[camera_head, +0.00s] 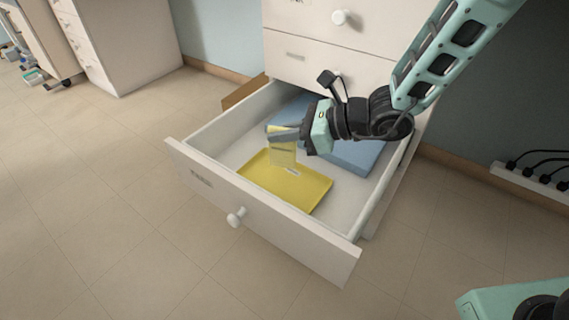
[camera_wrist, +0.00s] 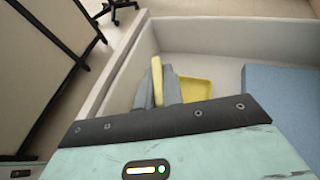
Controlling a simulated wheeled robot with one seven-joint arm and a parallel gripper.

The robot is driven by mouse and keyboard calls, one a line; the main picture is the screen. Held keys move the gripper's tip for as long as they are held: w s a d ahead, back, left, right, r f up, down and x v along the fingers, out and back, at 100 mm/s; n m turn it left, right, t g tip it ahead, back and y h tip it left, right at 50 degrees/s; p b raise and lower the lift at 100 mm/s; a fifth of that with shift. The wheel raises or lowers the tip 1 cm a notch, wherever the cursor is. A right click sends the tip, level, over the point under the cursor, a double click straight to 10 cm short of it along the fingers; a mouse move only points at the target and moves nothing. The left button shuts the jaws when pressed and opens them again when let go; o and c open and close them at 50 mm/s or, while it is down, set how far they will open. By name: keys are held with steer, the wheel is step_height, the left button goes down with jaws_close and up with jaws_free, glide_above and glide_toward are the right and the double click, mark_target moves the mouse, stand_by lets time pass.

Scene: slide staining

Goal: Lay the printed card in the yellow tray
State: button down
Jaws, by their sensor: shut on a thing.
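The yellow tray (camera_head: 300,192) lies flat in the open drawer, towards its front; part of it also shows in the wrist view (camera_wrist: 196,90). My gripper (camera_head: 281,134) is above the back left part of the tray and is shut on the printed card (camera_head: 283,155). The card hangs down from the fingers, roughly upright, over the tray. In the wrist view the card (camera_wrist: 156,75) is a narrow yellowish strip between the grey fingers (camera_wrist: 157,88). I cannot tell whether its lower edge touches the tray.
A blue box or folder (camera_head: 357,158) lies in the drawer behind and right of the tray, and shows in the wrist view (camera_wrist: 280,100). The drawer front (camera_head: 260,225) with its round knob and the side walls enclose the tray. A cabinet (camera_head: 330,48) stands behind.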

mark_target(283, 166)
steer(key=shift+f+b, duration=1)
steer(key=shift+f, duration=1.75)
steer(key=shift+f, duration=0.15)
steer(key=c, duration=1.5)
jaws_free()
steer(key=shift+c, duration=0.2)
